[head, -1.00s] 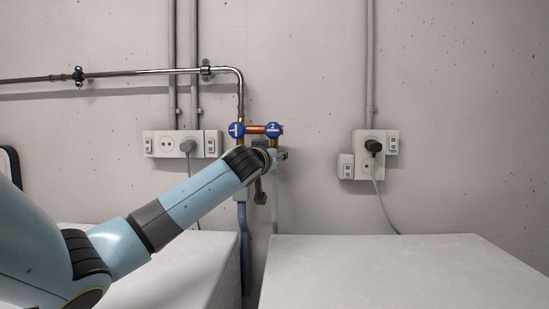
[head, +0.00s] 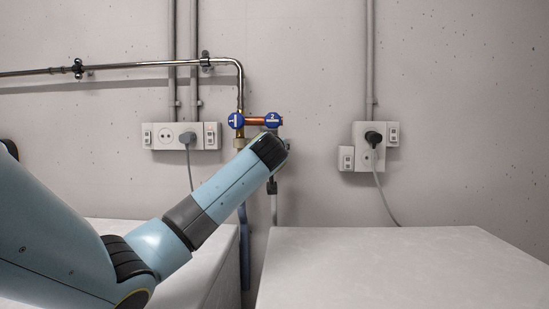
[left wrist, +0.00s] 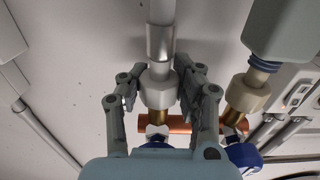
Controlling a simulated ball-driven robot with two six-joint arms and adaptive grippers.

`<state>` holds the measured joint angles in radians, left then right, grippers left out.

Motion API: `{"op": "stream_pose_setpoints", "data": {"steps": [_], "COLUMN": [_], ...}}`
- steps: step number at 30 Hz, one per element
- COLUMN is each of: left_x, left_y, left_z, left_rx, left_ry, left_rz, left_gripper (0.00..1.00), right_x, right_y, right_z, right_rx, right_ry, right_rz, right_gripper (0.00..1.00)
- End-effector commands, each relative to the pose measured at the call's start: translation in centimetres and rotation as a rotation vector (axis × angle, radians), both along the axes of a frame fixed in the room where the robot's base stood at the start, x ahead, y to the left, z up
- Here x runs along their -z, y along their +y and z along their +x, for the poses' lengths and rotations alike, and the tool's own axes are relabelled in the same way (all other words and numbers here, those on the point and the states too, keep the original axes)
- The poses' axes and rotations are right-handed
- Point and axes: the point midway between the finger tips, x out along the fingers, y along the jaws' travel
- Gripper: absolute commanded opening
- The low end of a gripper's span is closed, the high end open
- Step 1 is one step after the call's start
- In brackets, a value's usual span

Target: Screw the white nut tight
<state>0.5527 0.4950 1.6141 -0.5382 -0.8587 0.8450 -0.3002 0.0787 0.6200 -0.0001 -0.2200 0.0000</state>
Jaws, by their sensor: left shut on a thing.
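The white nut (left wrist: 159,91) sits at the lower end of a pale hose fitting (left wrist: 160,42) in the left wrist view, against a brass stub below the valve. My left gripper (left wrist: 160,97) has one finger on each side of it and is shut on it. In the head view the blue valve knob marked 2 (head: 272,120) shows above my left wrist, which hides the nut and most of the gripper. My right gripper is in neither view.
The valve knob marked 1 (head: 236,120) and a second pale nut (left wrist: 246,92) are close beside the grip. A copper pipe (head: 256,121) joins the valves. Wall sockets (head: 181,136) are to the left. Two white machine tops stand below, the right one (head: 390,265) clear.

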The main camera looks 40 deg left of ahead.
Motion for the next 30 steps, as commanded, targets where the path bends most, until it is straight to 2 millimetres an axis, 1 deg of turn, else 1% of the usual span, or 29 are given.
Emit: {"op": "stream_pose_setpoints", "data": {"steps": [1, 9, 14, 20, 21, 26, 30], "left_x": [0.4, 0.3, 0.0, -0.1, -0.1, -0.1, -0.1], "left_y": [-0.1, 0.0, 0.0, 0.1, 0.1, 0.0, 0.0], "left_z": [0.1, 0.1, 0.0, -0.1, -0.1, -0.1, -0.1], "left_rx": [-0.036, -0.216, -0.259, -0.260, -0.260, -0.258, -0.257], "left_ry": [-0.001, 0.001, 0.001, 0.002, 0.002, 0.002, 0.001], "left_rz": [-0.002, -0.001, 0.000, 0.001, 0.001, 0.001, 0.001], "left_gripper": [0.02, 0.01, 0.01, 0.00, 0.31, 0.52, 0.53], "right_x": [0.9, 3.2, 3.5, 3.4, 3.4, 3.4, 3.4], "right_y": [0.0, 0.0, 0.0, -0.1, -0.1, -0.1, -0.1], "right_z": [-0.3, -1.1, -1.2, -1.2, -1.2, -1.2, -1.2], "right_rx": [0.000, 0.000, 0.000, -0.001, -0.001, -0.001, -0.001], "right_ry": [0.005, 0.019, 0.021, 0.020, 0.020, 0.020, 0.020], "right_rz": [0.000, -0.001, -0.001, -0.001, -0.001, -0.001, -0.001], "right_gripper": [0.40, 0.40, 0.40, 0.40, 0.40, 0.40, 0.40]}}
